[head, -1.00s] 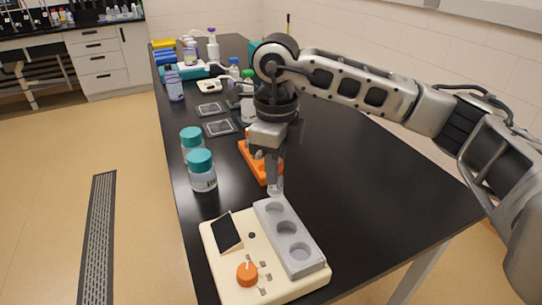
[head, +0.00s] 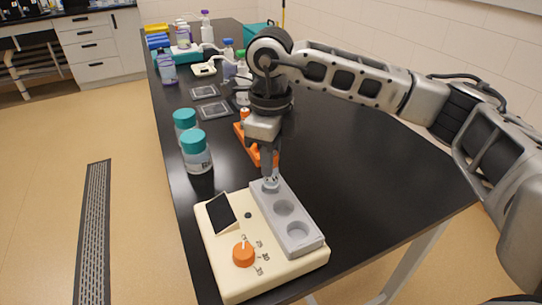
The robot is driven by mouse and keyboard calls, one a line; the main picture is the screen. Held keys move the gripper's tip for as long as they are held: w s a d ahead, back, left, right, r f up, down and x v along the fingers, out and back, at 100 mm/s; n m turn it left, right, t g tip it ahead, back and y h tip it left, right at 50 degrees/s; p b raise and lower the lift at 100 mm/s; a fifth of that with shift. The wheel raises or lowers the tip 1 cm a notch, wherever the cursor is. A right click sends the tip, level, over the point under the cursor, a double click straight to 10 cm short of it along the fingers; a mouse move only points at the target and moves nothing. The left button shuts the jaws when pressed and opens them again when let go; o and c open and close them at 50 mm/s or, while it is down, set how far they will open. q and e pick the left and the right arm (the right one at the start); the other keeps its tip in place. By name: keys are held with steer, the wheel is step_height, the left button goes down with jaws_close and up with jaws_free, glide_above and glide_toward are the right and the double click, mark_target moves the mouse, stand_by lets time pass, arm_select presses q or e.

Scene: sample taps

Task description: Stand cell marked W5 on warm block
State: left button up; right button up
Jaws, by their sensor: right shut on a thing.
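The warm block is a grey block (head: 301,249) with round wells, set on the right side of a cream heater unit (head: 225,270) with an orange knob (head: 243,254) and a dark panel. My right gripper (head: 270,177) points down over the block's far end and is shut on a small, pale, clear cell (head: 270,184). The cell is at the far well, which gripper and cell cover; I cannot tell how deep it sits. The two nearer wells look empty. The W5 marking is not readable. My left gripper is not in view.
An orange rack (head: 241,133) stands just behind my right gripper, partly hidden. Two teal-capped jars (head: 195,158) stand left of it. Flat grey plates (head: 215,110), bottles and a small cream device (head: 203,69) stand farther back. The black table (head: 375,190) is clear on the right.

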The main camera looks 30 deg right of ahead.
steer(key=shift+f, duration=0.1)
steer(key=shift+f+b, duration=0.35)
steer(key=shift+b, duration=0.1)
steer(key=shift+f, duration=0.3)
steer(key=shift+f+b, duration=0.75)
steer(key=shift+b, duration=0.2)
steer(key=o, duration=1.6)
steer(key=shift+o, duration=0.2)
